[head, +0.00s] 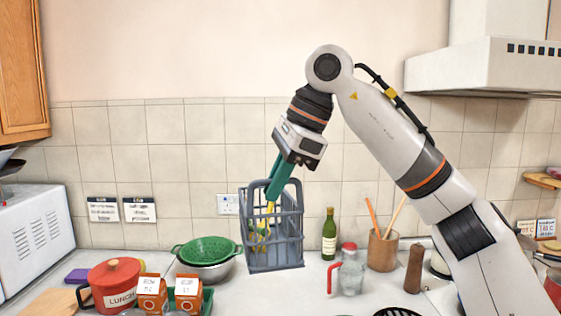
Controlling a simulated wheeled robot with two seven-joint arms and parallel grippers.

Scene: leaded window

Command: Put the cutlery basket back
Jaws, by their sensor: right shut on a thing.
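The cutlery basket (277,258) is a grey-blue slatted plastic basket with a raised handle. It hangs in the air in the middle of the head view, in front of the tiled wall and above the counter. My right gripper (275,192) comes down from above with green fingers and is shut on the basket at its handle. The fingers hide part of the handle. My left gripper is not in view.
A green colander (207,250) in a metal bowl and a red pot (114,280) stand left of the basket. Orange cartons (187,293) stand in front. A green bottle (329,236), a jug (350,272) and a utensil holder (382,252) stand to the right.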

